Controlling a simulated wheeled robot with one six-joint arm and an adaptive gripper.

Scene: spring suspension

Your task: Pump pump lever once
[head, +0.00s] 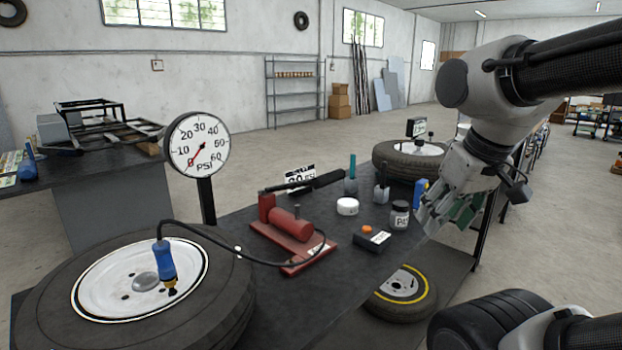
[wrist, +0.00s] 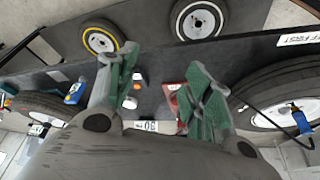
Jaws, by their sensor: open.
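The red pump (head: 293,226) sits on the dark table. A black hose runs from the pump to a blue chuck (head: 166,263) on the wheel at the front left. The round gauge (head: 198,144) has its red needle at the low end. My gripper (head: 452,210) is open and empty at the table's right side, apart from the lever. In the wrist view my open gripper (wrist: 155,85) has green-padded fingers, with part of the red pump (wrist: 173,98) showing between and behind them; the lever is not clear there.
A white tin (head: 347,206), a dark jar (head: 400,215), small bottles and a black box with an orange button (head: 371,239) stand between the pump and my gripper. A tire (head: 408,160) lies at the table's far end. A sign (head: 300,178) stands behind the lever.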

